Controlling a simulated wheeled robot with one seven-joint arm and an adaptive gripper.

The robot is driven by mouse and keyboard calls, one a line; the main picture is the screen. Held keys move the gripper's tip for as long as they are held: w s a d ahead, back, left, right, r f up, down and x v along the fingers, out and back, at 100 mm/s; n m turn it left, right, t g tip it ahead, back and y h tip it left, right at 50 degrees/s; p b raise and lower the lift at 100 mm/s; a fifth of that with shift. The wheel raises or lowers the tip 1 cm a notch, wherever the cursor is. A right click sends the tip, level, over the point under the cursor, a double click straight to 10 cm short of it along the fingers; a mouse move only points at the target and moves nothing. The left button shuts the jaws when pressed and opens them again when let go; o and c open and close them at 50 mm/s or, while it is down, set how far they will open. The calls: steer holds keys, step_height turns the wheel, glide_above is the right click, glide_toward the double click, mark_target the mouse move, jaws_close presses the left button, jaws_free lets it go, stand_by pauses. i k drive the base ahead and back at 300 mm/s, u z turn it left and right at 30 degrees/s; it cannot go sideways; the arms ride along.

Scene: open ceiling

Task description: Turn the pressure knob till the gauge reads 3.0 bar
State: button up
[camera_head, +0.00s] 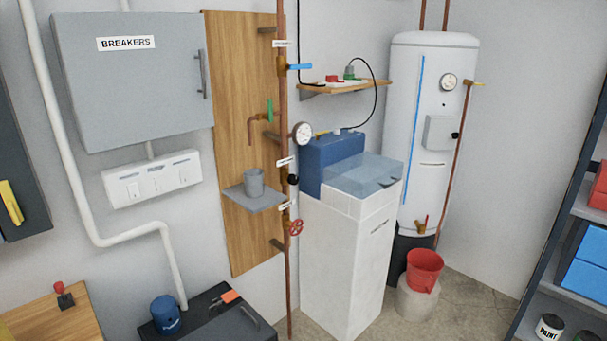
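A round white gauge (302,133) sits on the right side of the vertical copper pipe (282,205). Its needle and scale are too small to read. A small black knob (293,180) is on the same pipe below the gauge, with small white labels above and below it that I cannot read; it may be the pressure knob. A second gauge (449,82) is on the white tank at the right. My gripper is not in view.
The pipe also carries a blue lever (299,67) above and a red handwheel (296,227) below. A grey shelf (255,200) with a metal cup stands out to the left. A white-and-blue cabinet (340,260) stands close at the right. A dark box (205,318) lies below left.

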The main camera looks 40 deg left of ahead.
mark_target(293, 180)
steer(key=u, duration=0.65)
steer(key=i, duration=1.2)
steer(key=u, duration=0.8)
